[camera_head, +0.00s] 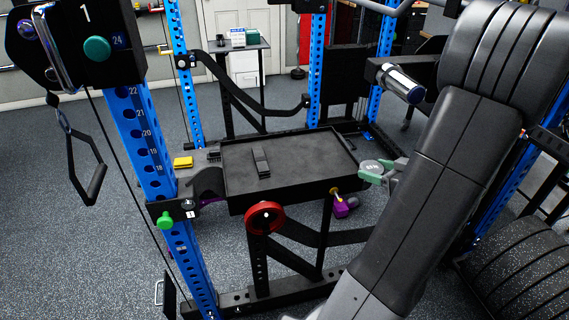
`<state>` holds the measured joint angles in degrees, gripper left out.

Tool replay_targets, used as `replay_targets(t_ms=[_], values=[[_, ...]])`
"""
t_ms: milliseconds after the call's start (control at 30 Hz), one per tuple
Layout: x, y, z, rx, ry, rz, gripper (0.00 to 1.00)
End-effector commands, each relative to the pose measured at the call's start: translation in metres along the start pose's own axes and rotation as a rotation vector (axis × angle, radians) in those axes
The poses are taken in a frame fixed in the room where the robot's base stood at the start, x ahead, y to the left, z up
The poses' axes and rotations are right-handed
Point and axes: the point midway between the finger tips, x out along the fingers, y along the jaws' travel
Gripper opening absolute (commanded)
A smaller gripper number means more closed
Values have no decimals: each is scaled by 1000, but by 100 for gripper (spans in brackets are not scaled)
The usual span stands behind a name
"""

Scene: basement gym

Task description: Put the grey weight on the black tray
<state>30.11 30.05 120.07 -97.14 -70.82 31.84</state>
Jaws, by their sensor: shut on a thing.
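The black tray (302,180) is a wide, shallow, raised-rim surface in the middle of the view, held up between the rack posts. My gripper (381,173) is just off its right edge, partly hidden behind my own arm. It is shut on the grey weight (371,167), a small rounded piece with dark marks. Pale green parts show around the weight, and the exact finger contact is too small to see. The weight appears beside the tray's right rim; its height above the rim cannot be told.
A narrow black object (261,162) lies on the tray, left of its middle; the tray's right half is bare. A blue rack post (153,150) stands at the left. A red disc (264,216) is at the tray's front. A purple object (344,207) shows below its right corner.

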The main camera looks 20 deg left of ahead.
Motion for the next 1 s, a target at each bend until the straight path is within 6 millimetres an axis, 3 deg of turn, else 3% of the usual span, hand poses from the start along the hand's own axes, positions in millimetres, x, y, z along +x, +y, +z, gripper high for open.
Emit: replay_targets(t_ms=[167, 1000], values=[[10, -3, -2, -7, 1, -13, 18], [149, -5, -54, -7, 2, -11, 18]])
